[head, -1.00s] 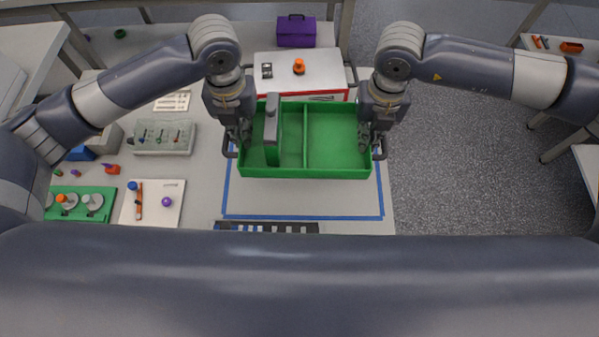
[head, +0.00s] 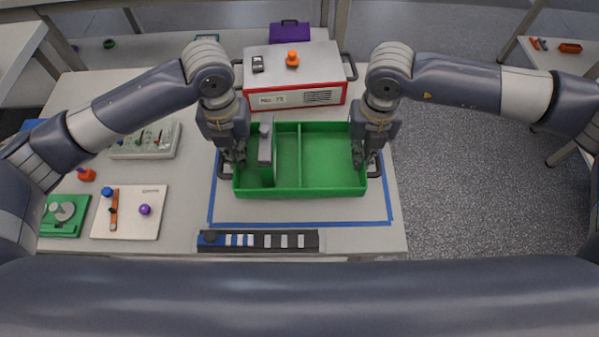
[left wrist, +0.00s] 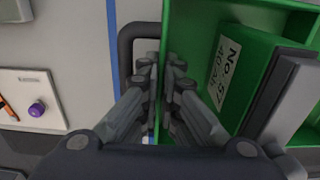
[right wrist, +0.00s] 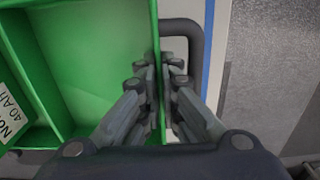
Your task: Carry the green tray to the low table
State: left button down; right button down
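The green tray (head: 335,191) is above or on a grey worktop (head: 365,243), inside a blue tape outline (head: 300,224). I cannot tell if it touches the surface. A divider splits it, and a green block with a grey top (head: 265,145) stands in its left part. Its label reads "40 Ah" in the left wrist view (left wrist: 225,70). My left gripper (head: 234,160) has its fingers closed on both sides of the tray's left wall, by the dark handle (left wrist: 126,45). My right gripper (head: 361,158) is closed the same way on the right wall. The tray looks level.
Behind the tray stands a white and red instrument (head: 320,97) with an orange knob. A striped dark strip (head: 285,241) lies along the front edge. On the left are a white board (head: 130,225), a green board (head: 65,229) and a grey box (head: 150,148). Open floor lies right.

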pick_arm(q)
jog(key=shift+a+f, duration=0.15)
pick_arm(e)
jog(key=shift+d+f, duration=0.1)
jog(key=shift+f, duration=0.1)
